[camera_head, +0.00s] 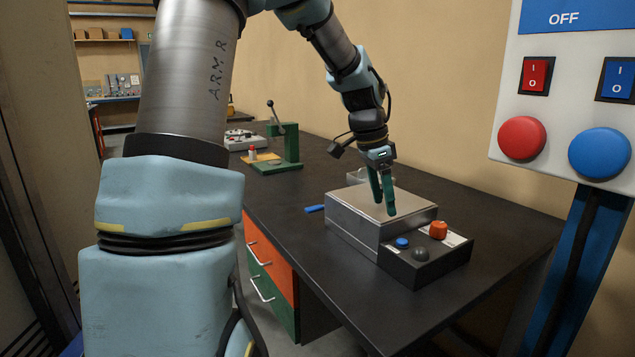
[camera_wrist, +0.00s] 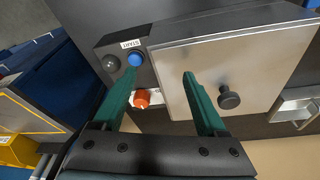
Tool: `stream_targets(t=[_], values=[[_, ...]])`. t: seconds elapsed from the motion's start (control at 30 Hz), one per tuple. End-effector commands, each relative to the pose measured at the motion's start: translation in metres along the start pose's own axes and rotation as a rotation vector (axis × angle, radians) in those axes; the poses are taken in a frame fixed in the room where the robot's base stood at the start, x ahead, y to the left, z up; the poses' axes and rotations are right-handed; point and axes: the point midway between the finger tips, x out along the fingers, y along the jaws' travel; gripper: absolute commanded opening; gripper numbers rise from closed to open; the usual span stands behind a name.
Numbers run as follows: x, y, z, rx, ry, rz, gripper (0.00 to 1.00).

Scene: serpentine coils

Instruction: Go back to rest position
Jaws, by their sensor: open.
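My gripper (camera_head: 383,190) is above the metal box machine (camera_head: 352,232) on the dark workbench. Its two green fingers point down, apart and empty; they also show in the wrist view (camera_wrist: 155,82). The box has a flat metal lid with a round black knob (camera_wrist: 229,98), seen in the wrist view beyond the right finger. The front control panel (camera_head: 420,273) carries a blue button (camera_head: 402,243), a dark knob (camera_head: 420,254) and an orange knob (camera_head: 438,230). A START label (camera_wrist: 131,44) is beside the blue button. Whether the fingertips touch the lid is unclear.
A green press (camera_head: 285,145) stands farther back on the bench (camera_head: 460,205). A small blue item (camera_head: 315,209) lies left of the box. A white panel with red (camera_head: 522,138) and blue (camera_head: 599,152) buttons stands at right. Orange and green drawers are below the bench.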

Motion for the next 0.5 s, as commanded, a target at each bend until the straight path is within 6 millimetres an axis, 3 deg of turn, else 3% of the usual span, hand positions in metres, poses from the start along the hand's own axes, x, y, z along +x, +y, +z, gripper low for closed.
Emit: stream_targets(t=[0.03, 0.1, 0.2, 0.3, 0.4, 0.5], values=[[0.003, 0.000, 0.035, -0.137, -0.033, -0.042, 0.75], [0.005, 0.001, 0.082, -0.341, -0.057, -0.105, 0.75], [0.005, 0.011, 0.150, -0.652, -0.065, -0.195, 0.75], [0.004, 0.029, 0.206, -0.928, -0.046, -0.267, 0.75], [0.004, 0.047, 0.242, -1.133, -0.016, -0.314, 0.75], [0.004, 0.061, 0.264, -1.267, 0.008, -0.338, 0.75]])
